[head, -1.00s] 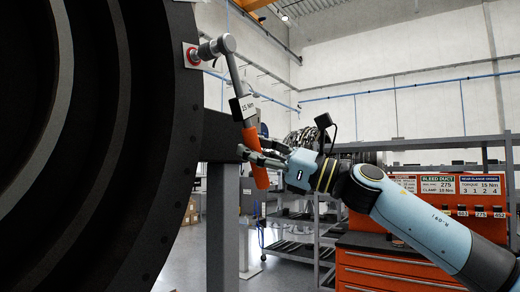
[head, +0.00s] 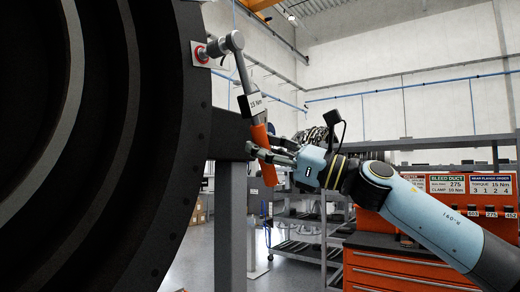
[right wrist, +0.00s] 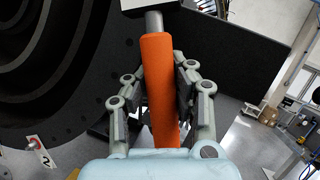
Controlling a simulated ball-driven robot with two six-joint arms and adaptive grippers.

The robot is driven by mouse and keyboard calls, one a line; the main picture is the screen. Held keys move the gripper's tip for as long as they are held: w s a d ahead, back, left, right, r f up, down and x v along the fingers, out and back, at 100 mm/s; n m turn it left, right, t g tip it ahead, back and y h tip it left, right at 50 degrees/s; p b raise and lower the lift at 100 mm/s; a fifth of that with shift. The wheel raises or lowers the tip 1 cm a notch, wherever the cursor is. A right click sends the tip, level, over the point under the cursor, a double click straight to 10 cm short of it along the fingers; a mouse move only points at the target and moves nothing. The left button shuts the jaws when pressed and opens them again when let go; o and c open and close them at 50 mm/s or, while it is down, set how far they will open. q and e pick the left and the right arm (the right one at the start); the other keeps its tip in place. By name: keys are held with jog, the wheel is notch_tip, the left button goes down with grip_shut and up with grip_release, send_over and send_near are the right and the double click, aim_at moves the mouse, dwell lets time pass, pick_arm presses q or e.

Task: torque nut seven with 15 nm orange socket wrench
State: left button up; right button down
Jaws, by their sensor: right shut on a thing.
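The socket wrench has an orange handle (head: 262,138), a grey shaft and a white label (head: 251,104) that seems to read 15 Nm. Its head (head: 234,41) is at the top, and its socket meets a red-ringed nut (head: 202,53) on a pale plate at the rim of the dark engine ring (head: 192,130). The plate's number cannot be read. My right gripper (head: 262,153) is shut on the handle, which hangs down and tilts slightly right. In the right wrist view the orange handle (right wrist: 159,85) stands between both fingers (right wrist: 158,92). My left gripper is not in view.
A dark beam on a grey post (head: 231,225) stands behind the wrench. An orange tool cabinet (head: 400,268) with sign boards (head: 455,184) is at right, near shelving (head: 300,225). A tag marked 2 (right wrist: 41,156) shows at lower left in the right wrist view.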

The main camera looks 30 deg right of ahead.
jog(key=shift+w+a+p, duration=0.25)
jog(key=shift+w+p, duration=0.15)
jog(key=shift+w, duration=0.2)
jog(key=shift+w+a+p, duration=0.25)
jog(key=shift+w+p, duration=0.15)
jog(key=shift+w, duration=0.15)
dwell(1.1)
jog(key=shift+a, duration=0.1)
dwell(0.3)
jog(key=shift+s+a+f+m+t+p, duration=0.2)
jog(key=shift+a+m+p, duration=0.1)
jog(key=shift+a+m, duration=0.15)
jog(key=shift+s+a+f+m+t+p, duration=0.15)
jog(key=shift+s+a+m+t+p, duration=0.1)
jog(key=shift+a+m, duration=0.2)
jog(key=shift+d, duration=0.1)
jog(key=shift+s+a+f+m+t+h, duration=0.15)
jog(key=shift+s+a+m+t+h, duration=0.05)
jog(key=shift+a+m, duration=0.3)
jog(key=shift+s+a+f+m+t+h, duration=0.1)
jog(key=shift+s+a+m+t+h, duration=0.1)
jog(key=shift+a+m, duration=0.25)
